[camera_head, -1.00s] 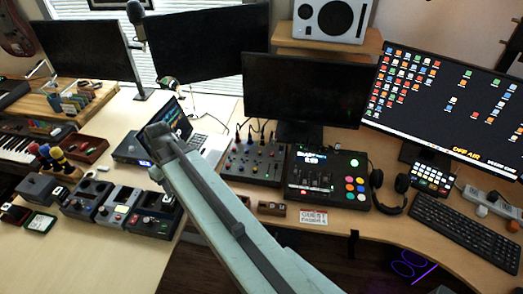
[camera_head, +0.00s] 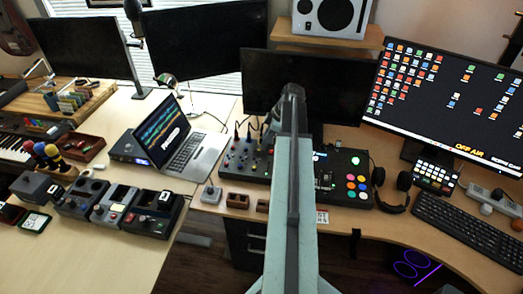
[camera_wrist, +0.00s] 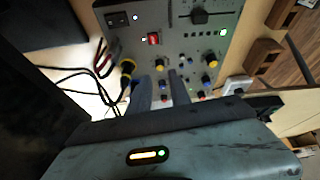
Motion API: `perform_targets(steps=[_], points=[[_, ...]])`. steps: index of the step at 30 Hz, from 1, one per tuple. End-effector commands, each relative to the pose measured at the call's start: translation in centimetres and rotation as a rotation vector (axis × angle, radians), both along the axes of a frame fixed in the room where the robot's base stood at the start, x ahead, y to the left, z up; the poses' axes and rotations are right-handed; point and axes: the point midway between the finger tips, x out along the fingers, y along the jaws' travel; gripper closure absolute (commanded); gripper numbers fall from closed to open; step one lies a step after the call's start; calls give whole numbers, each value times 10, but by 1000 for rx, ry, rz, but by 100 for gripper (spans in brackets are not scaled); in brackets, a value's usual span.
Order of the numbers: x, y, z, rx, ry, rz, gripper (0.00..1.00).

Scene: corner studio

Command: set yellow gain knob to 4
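The mixer (camera_head: 243,160) is a dark panel of small coloured knobs on the desk below the middle monitor. In the wrist view the mixer (camera_wrist: 225,18) fills the top, with a slider, buttons and knobs. In the head view my arm hides my gripper and the mixer's right part.
A laptop (camera_head: 190,150) stands left of the mixer, and a pad controller (camera_head: 350,172) with coloured buttons stands right. Black cables (camera_wrist: 75,78) run beside the fingers in the wrist view. Small wooden boxes (camera_head: 237,201) sit at the desk's front edge.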

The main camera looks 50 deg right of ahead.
Motion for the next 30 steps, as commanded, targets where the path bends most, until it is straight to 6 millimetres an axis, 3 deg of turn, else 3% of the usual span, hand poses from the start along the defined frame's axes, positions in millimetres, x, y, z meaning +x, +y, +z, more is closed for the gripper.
perform_targets(steps=[1,3,9,17,18,21,30], points=[[3,2,-17,0,0,1,76],[7,4,-29,0,0,1,76],[17,10,-55,0,2,-1,76],[19,11,-54,0,1,-2,76],[19,11,-54,0,1,-2,79],[19,11,-54,0,1,-2,100],[18,11,-54,-1,0,-20,100]])
